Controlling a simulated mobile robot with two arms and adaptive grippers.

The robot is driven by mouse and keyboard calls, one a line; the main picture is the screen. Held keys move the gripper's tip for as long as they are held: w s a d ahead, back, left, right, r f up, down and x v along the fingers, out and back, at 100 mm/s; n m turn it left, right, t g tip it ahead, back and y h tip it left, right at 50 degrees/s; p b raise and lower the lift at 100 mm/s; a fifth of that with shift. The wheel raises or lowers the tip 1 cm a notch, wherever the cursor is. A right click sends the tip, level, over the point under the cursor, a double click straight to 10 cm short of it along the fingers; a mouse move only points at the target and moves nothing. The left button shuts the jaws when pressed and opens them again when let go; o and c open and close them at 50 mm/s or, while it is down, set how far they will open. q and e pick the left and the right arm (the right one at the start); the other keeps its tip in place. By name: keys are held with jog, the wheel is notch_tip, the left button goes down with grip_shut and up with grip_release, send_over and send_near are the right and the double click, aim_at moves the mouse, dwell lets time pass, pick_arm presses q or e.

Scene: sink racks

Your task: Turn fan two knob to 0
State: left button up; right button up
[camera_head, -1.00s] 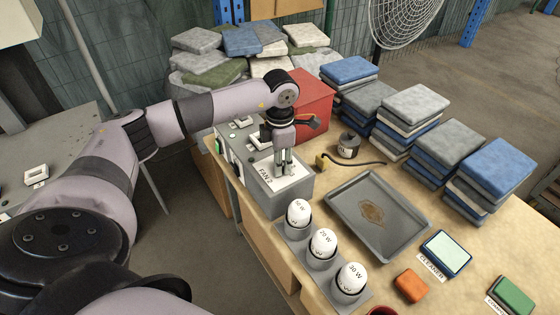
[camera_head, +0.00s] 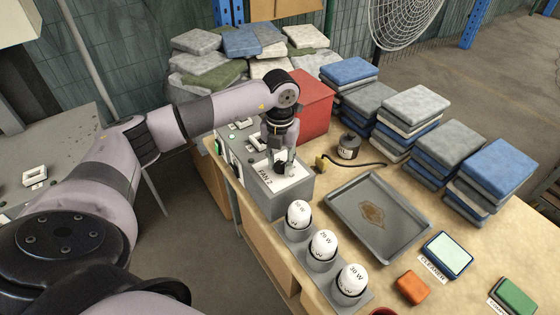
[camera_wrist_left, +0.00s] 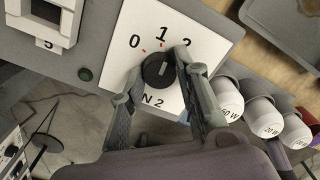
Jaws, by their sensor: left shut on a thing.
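The fan two knob (camera_wrist_left: 158,69) is a round black dial on a white plate (camera_wrist_left: 135,35) marked 0, 1 and 2, with part of the FAN 2 label showing. In the left wrist view my left gripper (camera_wrist_left: 158,72) has one finger on each side of the knob and is shut on it. A pale pointer line shows on the knob, but I cannot tell exactly which number it faces. In the head view the left gripper (camera_head: 282,170) is over the FAN 2 plate (camera_head: 266,178) on the grey box and hides the knob. My right gripper is not in view.
White bulbs (camera_head: 323,243) in grey holders stand in front of the box. A grey tray (camera_head: 345,207) lies to its right, and a red box (camera_head: 313,100) stands behind. Stacks of cloths (camera_head: 417,104) fill the back of the table.

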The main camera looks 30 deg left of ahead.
aim_at(280, 165)
pick_arm(q)
jog(key=n, duration=0.6)
jog(key=shift+r+p, duration=0.1)
jog(key=shift+p, duration=0.25)
jog(key=n+p, duration=0.1)
jog(key=n, duration=0.5)
jog(key=shift+w, duration=0.1)
jog(key=shift+n, duration=0.3)
jog(key=o, duration=1.2)
notch_tip(280, 165, up, 12)
jog(key=shift+f, duration=0.1)
